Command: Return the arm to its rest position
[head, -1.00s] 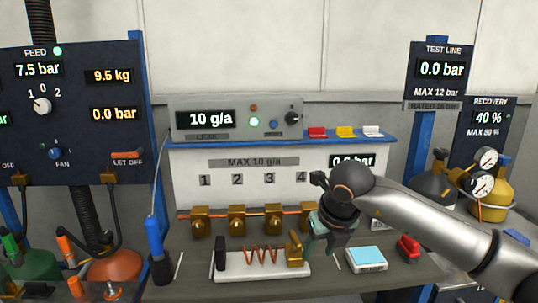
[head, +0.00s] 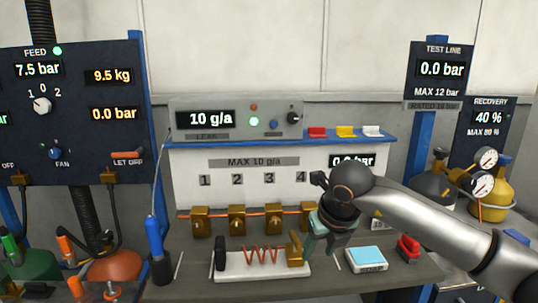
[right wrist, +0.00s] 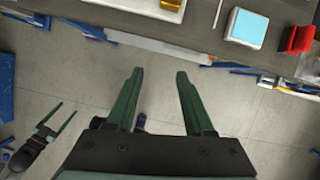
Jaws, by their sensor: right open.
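My right arm (head: 440,225) reaches in from the right over the bench. My left gripper (right wrist: 67,110) shows low at the left of the right wrist view, fingers apart and empty. It is not in the head view.
The bench (head: 195,287) carries a blue-topped scale (head: 367,258), a red item (head: 408,247) and a blue-handled tool (head: 154,240). Brass valves (head: 237,220) line the panel behind. Gas cylinders (head: 493,197) stand at right. Open floor (right wrist: 160,110) lies below the bench's front edge.

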